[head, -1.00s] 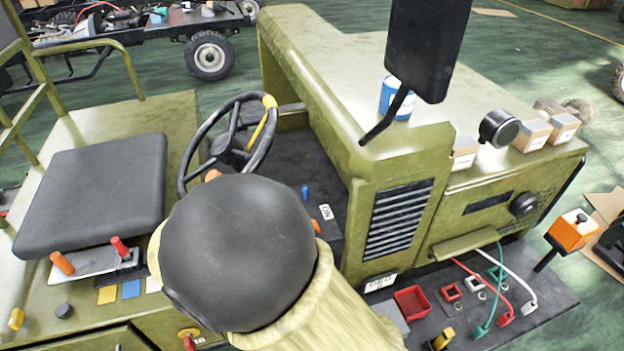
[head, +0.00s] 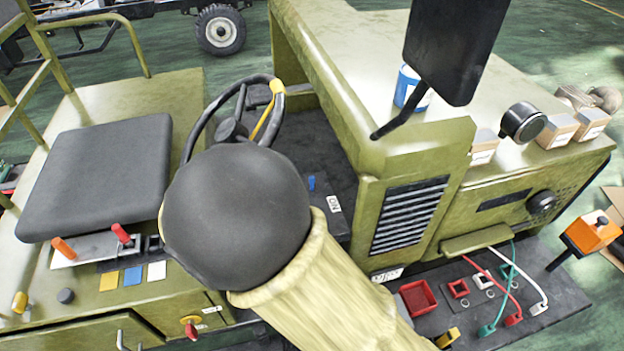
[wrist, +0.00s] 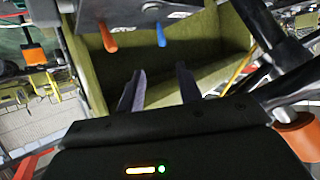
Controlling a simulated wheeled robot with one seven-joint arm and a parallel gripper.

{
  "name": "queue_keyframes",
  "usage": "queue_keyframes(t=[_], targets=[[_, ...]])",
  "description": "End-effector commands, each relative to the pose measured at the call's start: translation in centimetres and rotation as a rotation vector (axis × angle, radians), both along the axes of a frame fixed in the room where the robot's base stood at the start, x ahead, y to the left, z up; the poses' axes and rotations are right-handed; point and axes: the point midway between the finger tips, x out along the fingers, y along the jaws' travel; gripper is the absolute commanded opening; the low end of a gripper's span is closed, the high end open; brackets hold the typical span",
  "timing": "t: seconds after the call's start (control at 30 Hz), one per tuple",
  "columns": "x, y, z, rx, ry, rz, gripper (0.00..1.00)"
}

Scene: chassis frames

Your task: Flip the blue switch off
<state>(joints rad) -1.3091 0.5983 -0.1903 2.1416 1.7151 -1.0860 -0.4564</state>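The blue switch (head: 311,183) is a small lever on the dark panel beside the steering wheel, near a white "NO" label (head: 333,203). In the wrist view the blue switch (wrist: 161,36) hangs from the dark panel at the top, with an orange switch (wrist: 110,38) to its left. My gripper (wrist: 160,82) is open and empty. Its two fingers point toward the switches; the blue one appears above the gap between them, apart from both fingers. In the head view my arm's black joint and pale sleeve hide the gripper and the orange switch.
The steering wheel (head: 232,120) stands close to the panel on the left. The olive hood with its grille (head: 410,215) is on the right. The black seat (head: 97,185) is at far left. Red and orange levers (head: 122,234) stand beside the seat.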

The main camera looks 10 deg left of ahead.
Motion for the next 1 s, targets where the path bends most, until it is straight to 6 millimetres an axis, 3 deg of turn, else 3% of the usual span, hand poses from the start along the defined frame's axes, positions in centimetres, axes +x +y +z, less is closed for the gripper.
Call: queue_keyframes(t=[0.8, 1.0], targets=[[11.9, -4.0, -5.1, -0.003, 0.001, 0.008, 0.35], [13.6, -4.5, -6.0, -0.001, 0.000, 0.009, 0.35]])
